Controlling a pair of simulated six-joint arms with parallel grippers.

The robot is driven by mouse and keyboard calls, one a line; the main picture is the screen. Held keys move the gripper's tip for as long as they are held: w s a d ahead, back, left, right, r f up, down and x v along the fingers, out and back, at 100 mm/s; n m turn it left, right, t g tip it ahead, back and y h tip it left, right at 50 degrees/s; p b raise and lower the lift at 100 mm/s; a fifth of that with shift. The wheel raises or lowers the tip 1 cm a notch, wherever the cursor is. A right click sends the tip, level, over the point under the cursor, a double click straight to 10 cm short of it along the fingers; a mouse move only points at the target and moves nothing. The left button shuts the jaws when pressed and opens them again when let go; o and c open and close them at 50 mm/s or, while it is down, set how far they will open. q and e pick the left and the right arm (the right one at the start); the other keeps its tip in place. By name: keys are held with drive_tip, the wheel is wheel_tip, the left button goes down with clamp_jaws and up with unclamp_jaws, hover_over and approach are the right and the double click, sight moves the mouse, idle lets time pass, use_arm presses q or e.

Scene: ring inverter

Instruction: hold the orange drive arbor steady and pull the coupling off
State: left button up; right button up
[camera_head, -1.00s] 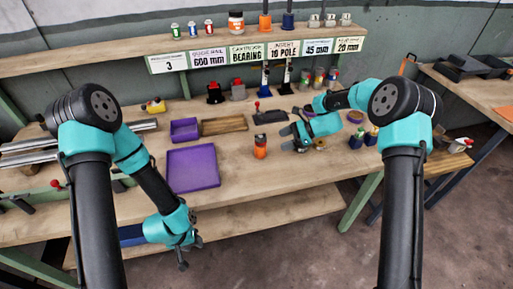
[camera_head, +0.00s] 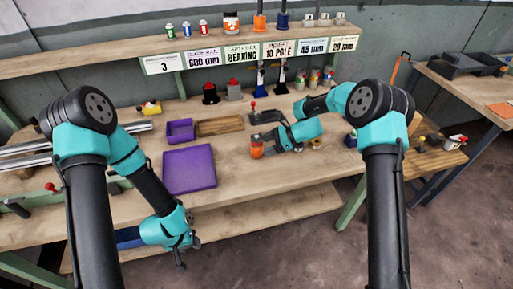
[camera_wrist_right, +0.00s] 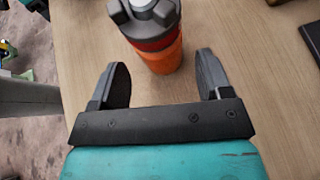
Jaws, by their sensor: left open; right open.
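The orange drive arbor (camera_head: 257,152) stands upright on the workbench right of the purple tray; it also shows in the right wrist view (camera_wrist_right: 163,60). The coupling (camera_wrist_right: 148,18), grey and lobed, sits on top of it, with a red band just below. My right gripper (camera_wrist_right: 162,72) is open. Its fingers are spread to either side of the arbor's lower part in the wrist view, with visible gaps and no contact. In the head view it reaches the arbor from the right. My left gripper (camera_head: 181,256) is open and empty, low in front of the bench's edge.
The purple tray (camera_head: 190,170) and a small purple bin (camera_head: 181,131) lie left of the arbor. A wooden tray (camera_head: 220,126) and a dark fixture with a red knob (camera_head: 264,116) stand behind. Bench right of the purple tray is fairly clear.

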sight(259, 148)
drive_tip(key=shift+x, duration=1.95)
drive_tip(key=c, duration=0.6)
